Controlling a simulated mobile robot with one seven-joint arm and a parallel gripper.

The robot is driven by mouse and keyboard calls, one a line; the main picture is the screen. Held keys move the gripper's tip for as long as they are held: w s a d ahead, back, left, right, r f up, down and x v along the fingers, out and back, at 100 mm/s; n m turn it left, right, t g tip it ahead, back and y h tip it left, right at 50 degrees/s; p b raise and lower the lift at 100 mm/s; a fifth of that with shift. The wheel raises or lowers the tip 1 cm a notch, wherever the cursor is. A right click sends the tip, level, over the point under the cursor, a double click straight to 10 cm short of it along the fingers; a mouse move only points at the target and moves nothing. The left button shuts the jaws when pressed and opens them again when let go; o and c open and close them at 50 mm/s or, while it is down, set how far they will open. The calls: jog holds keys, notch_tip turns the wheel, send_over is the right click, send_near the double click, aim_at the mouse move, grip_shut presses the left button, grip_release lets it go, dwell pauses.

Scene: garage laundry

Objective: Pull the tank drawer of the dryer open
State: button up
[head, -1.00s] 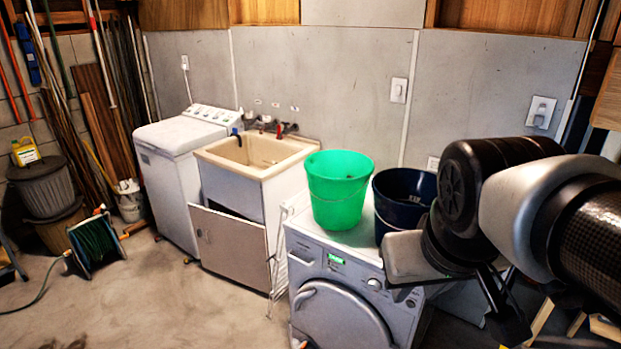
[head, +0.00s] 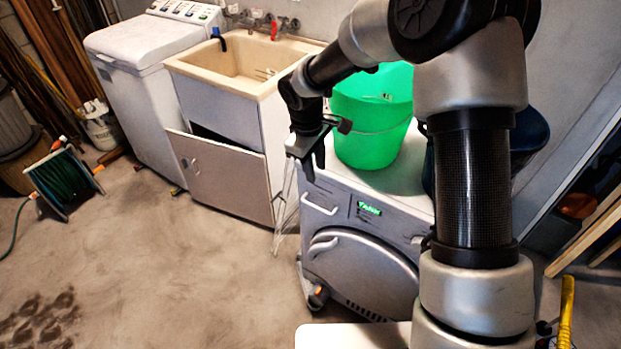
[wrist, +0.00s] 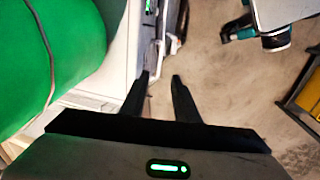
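In the wrist view, the fingers of my gripper (wrist: 160,78) are apart, and the pale handle (wrist: 160,45) shows just beyond the tips, near the left finger. I cannot tell whether they touch.
A green bucket (head: 372,130) stands on the dryer close behind my gripper, with a dark blue bucket (head: 531,130) to its right. A sink cabinet (head: 220,110) with a tilted front panel (head: 222,175) is on the left. The floor in front is clear.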

aim_at(318, 208)
jog(key=w+f, duration=0.1)
jog(key=f, duration=0.5)
jog(key=w+f+b, duration=0.1)
jog(key=f, duration=0.5)
jog(key=w+d+f, duration=0.1)
jog(key=f, duration=0.5)
jog(key=shift+w+f+b, duration=0.3)
jog(key=shift+w, duration=0.05)
jog(key=shift+c, duration=0.3)
grip_shut()
